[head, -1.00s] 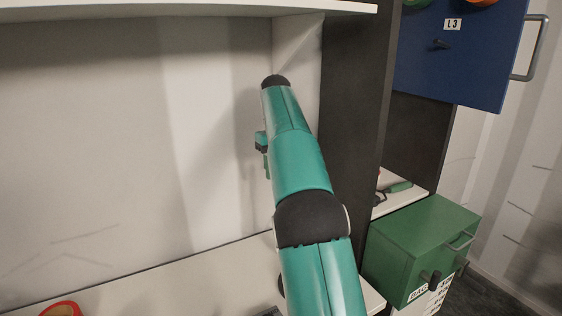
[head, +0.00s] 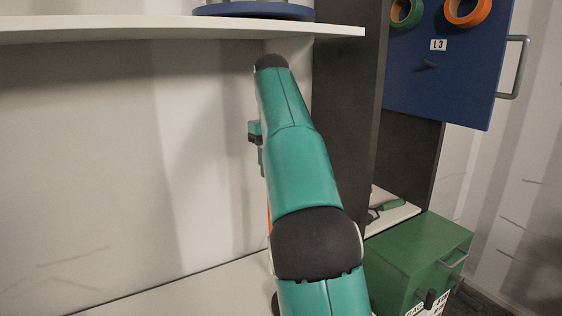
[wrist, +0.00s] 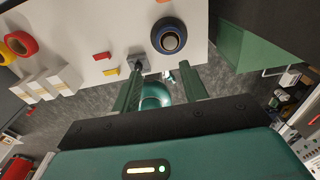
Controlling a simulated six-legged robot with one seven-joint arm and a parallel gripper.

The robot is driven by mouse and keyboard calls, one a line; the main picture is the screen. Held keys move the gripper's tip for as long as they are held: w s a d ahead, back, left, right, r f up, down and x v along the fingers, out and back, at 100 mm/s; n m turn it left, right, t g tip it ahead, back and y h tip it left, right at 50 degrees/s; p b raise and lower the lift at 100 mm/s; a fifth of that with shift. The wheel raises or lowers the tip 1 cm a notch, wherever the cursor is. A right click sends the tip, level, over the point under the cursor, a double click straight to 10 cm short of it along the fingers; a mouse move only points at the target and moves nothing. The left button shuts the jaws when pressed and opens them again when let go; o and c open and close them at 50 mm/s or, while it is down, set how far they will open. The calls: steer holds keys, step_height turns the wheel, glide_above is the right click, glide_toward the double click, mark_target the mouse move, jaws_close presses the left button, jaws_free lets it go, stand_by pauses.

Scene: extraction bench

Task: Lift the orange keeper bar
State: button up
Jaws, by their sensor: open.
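My gripper (wrist: 161,66) is open in the wrist view, its two green fingers apart and nothing seen between them but floor and a teal rounded part of mine. The left fingertip overlaps a small grey metal block (wrist: 140,60) at the edge of the white worktop; I cannot tell if they touch. I cannot clearly identify the orange keeper bar. A small orange-red piece (wrist: 102,56) lies on the worktop left of the fingers. In the head view, a thin orange sliver (head: 269,218) shows beside my arm, mostly hidden.
A blue roll (wrist: 169,37) stands on the worktop close to the fingers. White boxes (wrist: 50,84) and red and yellow rolls (wrist: 18,43) are at left. A shelf (head: 180,27) crosses above my arm. A dark upright, a blue panel (head: 440,75) and a green box (head: 415,260) are at right.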

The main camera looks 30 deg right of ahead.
steer(key=s+a+r, duration=0.2)
steer(key=s+r, duration=0.1)
steer(key=s, duration=0.3)
steer(key=shift+s, duration=0.15)
